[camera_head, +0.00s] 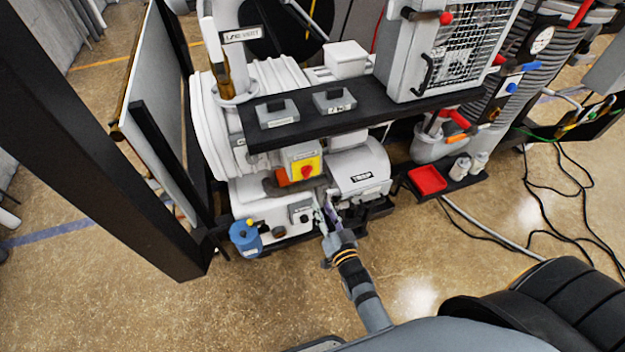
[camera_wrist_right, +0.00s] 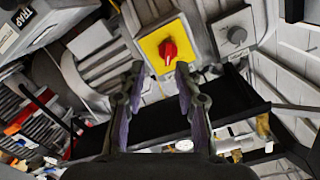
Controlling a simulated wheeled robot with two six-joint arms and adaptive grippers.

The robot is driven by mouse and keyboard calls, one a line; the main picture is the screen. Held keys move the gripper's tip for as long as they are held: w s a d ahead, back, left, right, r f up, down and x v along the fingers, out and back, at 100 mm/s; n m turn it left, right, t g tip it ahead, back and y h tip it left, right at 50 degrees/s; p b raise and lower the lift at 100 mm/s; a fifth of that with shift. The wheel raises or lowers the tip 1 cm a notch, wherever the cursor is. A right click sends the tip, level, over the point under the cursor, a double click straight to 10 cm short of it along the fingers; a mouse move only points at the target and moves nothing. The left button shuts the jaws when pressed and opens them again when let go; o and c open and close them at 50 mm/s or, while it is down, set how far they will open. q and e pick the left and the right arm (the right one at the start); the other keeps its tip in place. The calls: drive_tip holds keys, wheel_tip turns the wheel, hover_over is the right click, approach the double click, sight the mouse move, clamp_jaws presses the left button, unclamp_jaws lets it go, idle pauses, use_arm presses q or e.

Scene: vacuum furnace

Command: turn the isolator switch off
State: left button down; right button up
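The isolator switch is a red rotary knob (camera_head: 307,171) on a yellow plate (camera_head: 297,160), on the front of a grey box under the black shelf. In the right wrist view the red knob (camera_wrist_right: 168,50) sits on the yellow plate (camera_wrist_right: 150,48), just beyond the fingertips. My right gripper (camera_head: 323,207) is open and empty, below and in front of the switch in the head view. In the wrist view its two fingers (camera_wrist_right: 160,78) stand apart with the knob seen between and beyond their tips, apparently not touched. My left gripper is not in view.
An orange-and-brown pipe part (camera_head: 290,186) runs just under the switch. A grey box with a dark knob (camera_head: 301,212) and a blue canister (camera_head: 246,238) are lower left. A black shelf (camera_head: 370,107) overhangs. A red tray (camera_head: 428,180) is at right.

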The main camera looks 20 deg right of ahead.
sight(309, 175)
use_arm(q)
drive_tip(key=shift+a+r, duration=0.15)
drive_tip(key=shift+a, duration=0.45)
use_arm(e)
drive_tip(key=shift+t, duration=0.3)
drive_tip(key=w, duration=0.3)
drive_tip(key=w+r, duration=0.1)
drive_tip(key=w, duration=0.3)
drive_tip(key=w+r, duration=0.1)
drive_tip(key=w, duration=0.2)
drive_tip(key=shift+w+a, duration=0.35)
drive_tip(key=shift+a, duration=0.05)
drive_tip(key=shift+c, duration=0.4)
clamp_jaws()
